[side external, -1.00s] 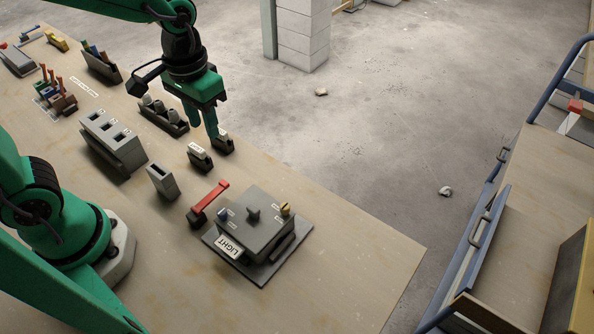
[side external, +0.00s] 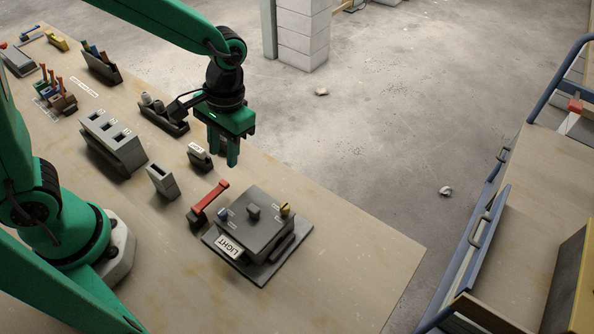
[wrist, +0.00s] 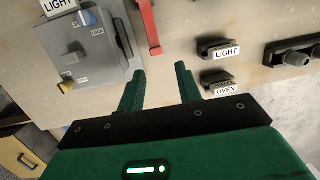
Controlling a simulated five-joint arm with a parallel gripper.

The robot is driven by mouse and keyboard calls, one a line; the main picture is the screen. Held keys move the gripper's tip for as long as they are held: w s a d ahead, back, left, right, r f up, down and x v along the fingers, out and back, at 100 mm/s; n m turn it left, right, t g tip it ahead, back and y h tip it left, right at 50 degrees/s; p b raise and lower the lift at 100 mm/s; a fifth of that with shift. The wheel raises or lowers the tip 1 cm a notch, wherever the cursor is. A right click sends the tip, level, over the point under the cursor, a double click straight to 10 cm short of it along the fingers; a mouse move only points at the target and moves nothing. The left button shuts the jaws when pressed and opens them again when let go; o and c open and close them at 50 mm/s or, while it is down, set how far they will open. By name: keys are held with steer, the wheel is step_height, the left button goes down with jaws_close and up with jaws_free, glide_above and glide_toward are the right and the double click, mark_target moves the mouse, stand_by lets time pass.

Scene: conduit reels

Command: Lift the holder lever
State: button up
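A red lever (side external: 209,197) stands tilted on a dark base beside the grey box (side external: 255,220), its red bar rising toward the upper right. I cannot tell for sure that it is the holder lever. It also shows at the top of the wrist view (wrist: 149,25), its upper part cut off by the frame. My gripper (side external: 225,155) is above the table, beyond the lever, fingers pointing down. In the wrist view my gripper (wrist: 160,72) has its fingers apart with nothing between them; the lever is ahead of the gap, not touching.
The grey box has a dark knob, small blue and yellow parts and a LIGHT label. Two small dark blocks, LIGHT (wrist: 221,50) and OVEN (wrist: 218,79), stand beside my fingers. A grey slotted block (side external: 113,141) and a small grey holder (side external: 161,182) stand left. The near-right table is bare.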

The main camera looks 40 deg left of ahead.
mark_target(223, 182)
steer(key=shift+s+f, duration=0.25)
steer(key=shift+f, duration=0.95)
steer(key=shift+s+f, duration=0.25)
steer(key=shift+f, duration=0.95)
steer(key=shift+s+f, duration=0.25)
steer(key=shift+f, duration=0.95)
steer(key=shift+c, duration=0.2)
steer(key=c, duration=0.5)
